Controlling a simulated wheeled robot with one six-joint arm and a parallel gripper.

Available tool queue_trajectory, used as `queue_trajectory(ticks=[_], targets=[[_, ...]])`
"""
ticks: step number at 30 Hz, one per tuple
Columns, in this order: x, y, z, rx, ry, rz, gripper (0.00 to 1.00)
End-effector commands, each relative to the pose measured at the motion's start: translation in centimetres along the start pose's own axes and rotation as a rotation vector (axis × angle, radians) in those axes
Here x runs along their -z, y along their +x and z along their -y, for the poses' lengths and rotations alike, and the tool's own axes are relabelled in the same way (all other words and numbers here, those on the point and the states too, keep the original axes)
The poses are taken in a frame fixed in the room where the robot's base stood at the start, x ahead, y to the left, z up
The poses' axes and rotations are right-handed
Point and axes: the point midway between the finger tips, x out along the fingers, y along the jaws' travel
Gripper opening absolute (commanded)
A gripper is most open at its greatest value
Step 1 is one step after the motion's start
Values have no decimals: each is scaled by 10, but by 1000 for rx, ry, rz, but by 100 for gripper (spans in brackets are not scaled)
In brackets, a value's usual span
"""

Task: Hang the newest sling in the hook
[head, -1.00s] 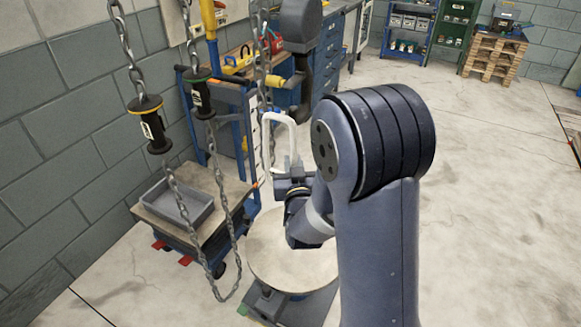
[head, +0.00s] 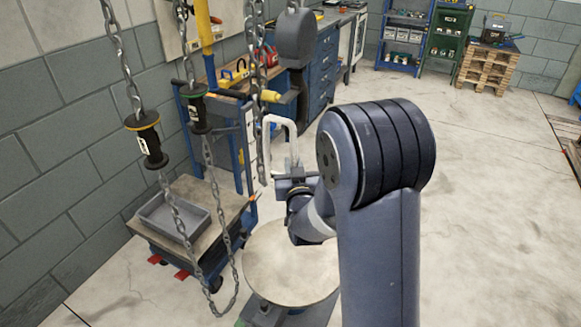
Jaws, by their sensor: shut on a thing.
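My gripper (head: 293,182) is shut on a white loop (head: 291,132), which looks like the sling. The loop stands up from the jaws as an upside-down U. A dark grey hoist block (head: 294,38) hangs above it in the picture. Its dark hook (head: 301,88), with a yellow piece (head: 270,96) at the left, is just above the loop's top. The loop and hook look apart, but I cannot tell their depth difference. My arm partly hides the gripper, and no tag or date on the sling is readable.
Chains with a yellow-ringed black cylinder (head: 148,140) and a green-ringed one (head: 196,108) hang at the left. A cart with a grey tray (head: 173,216) stands below. A round-topped stand (head: 290,268) is under my gripper. Floor at the right is clear.

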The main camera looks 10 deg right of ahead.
Motion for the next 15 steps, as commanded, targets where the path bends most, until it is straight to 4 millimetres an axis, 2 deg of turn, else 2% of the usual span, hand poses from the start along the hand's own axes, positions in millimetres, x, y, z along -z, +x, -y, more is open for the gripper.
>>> queue_trajectory(ticks=[15], targets=[[-2, 26, -18, -1, 0, 0, 0]])
